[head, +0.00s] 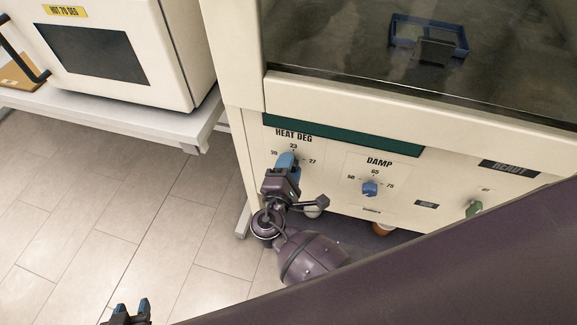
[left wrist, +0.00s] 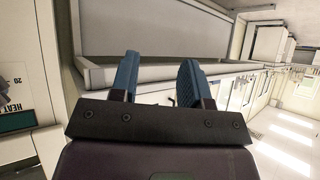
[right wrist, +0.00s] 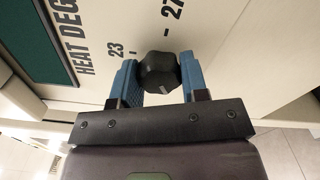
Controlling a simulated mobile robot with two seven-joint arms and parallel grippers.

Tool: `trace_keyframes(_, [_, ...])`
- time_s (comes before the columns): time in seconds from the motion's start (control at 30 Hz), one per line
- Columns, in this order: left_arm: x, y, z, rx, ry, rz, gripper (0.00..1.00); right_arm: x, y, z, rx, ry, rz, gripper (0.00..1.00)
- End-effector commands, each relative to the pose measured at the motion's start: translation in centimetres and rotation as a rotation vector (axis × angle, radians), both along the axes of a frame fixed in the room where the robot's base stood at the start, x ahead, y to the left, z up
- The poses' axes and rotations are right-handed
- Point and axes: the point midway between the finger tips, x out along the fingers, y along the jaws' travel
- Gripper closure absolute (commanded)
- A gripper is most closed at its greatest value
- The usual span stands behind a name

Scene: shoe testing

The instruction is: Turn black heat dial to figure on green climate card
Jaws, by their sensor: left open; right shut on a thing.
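The black heat dial (right wrist: 158,70) sits on the cream panel under the HEAT DEG lettering, in the right wrist view. Its scale shows 23 and 27 there; the head view also shows a figure at the left of the scale. My right gripper (head: 286,162) is shut on the dial, one blue finger on each side, and covers it in the head view. A pale mark shows on the dial's near side. My left gripper (head: 131,310) is open and empty, low at the left over the floor. I cannot make out a green climate card in any view.
Right of the heat dial are a blue DAMP dial (head: 370,188) and a green knob (head: 474,209). A dark green strip (head: 340,135) runs above the dials. A white oven (head: 180,60) with a yellow label (head: 64,11) stands on a bench at left. Floor between is clear.

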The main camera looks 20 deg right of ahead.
Motion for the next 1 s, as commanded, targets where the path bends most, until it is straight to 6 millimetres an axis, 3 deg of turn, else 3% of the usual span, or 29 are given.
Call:
trace_keyframes(0.5, [1.1,-0.5,-2.4,0.002,0.008,-0.02,0.57,-0.1,0.0,-0.5,0.344,-0.225,-0.002,0.83])
trace_keyframes(1.0, [1.4,-0.6,-2.8,0.003,0.007,-0.028,0.57,-0.1,0.0,-0.1,0.48,-0.322,-0.002,0.83])
